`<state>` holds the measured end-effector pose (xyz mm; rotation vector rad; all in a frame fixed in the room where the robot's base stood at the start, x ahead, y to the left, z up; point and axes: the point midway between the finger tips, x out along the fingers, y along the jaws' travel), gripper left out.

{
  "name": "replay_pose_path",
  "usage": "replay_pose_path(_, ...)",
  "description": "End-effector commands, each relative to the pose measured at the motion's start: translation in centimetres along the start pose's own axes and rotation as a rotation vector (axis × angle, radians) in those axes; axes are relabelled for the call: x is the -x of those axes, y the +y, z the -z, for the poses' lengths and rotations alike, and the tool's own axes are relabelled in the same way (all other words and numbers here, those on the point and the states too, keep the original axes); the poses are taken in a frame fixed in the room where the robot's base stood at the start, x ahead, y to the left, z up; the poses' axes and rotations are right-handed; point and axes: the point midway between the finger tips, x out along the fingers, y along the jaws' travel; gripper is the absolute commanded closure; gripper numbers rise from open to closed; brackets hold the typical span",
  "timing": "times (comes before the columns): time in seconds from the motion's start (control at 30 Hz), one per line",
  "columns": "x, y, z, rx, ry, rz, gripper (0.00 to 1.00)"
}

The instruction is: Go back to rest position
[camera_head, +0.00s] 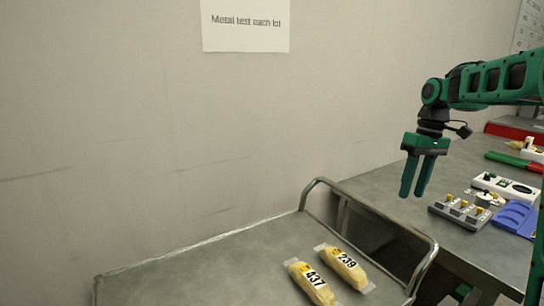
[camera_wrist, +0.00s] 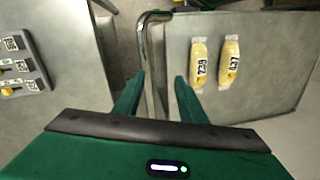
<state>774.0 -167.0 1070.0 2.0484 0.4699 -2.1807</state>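My gripper (camera_head: 416,180) hangs pointing down above the gap between the metal cart and the side bench, near the cart's bent handle rail. In the wrist view, my gripper (camera_wrist: 160,95) shows its two green fingers apart with nothing between them except the rail far below. Two yellow packs in clear wrap lie side by side on the cart, apart from the gripper. The pack labelled 239 (camera_head: 350,274) is at the right, and the pack labelled 437 (camera_head: 305,286) is at the left. Both also show in the wrist view.
The cart top (camera_head: 190,272) is otherwise clear. Its handle rail (camera_head: 335,183) rises at the right edge. The bench (camera_head: 385,192) holds a switch box (camera_head: 460,211), a white device (camera_head: 507,188) and a blue item (camera_head: 515,217).

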Motion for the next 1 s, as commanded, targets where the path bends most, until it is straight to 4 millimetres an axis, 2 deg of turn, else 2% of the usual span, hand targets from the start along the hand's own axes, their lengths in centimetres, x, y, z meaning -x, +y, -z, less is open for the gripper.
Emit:
replay_pose_path(0.03,0.1,-0.8,-1.9,-0.049,0.002,-0.012,0.62)
replay_pose_path(0.23,-0.9,-2.7,-9.2,-0.264,0.022,-0.050,0.62)
replay_pose_path(0.37,-2.3,-3.9,-14.4,-0.400,0.038,-0.070,0.62)
replay_pose_path(0.57,-5.5,-5.7,-22.7,-0.603,0.066,-0.094,0.62)
replay_pose_path(0.7,-8.4,-6.9,-28.0,-0.726,0.082,-0.104,0.62)
replay_pose_path(0.83,-10.7,-7.8,-31.5,-0.804,0.090,-0.109,0.62)
replay_pose_path(1.0,-12.2,-8.4,-33.6,-0.851,0.094,-0.111,0.62)
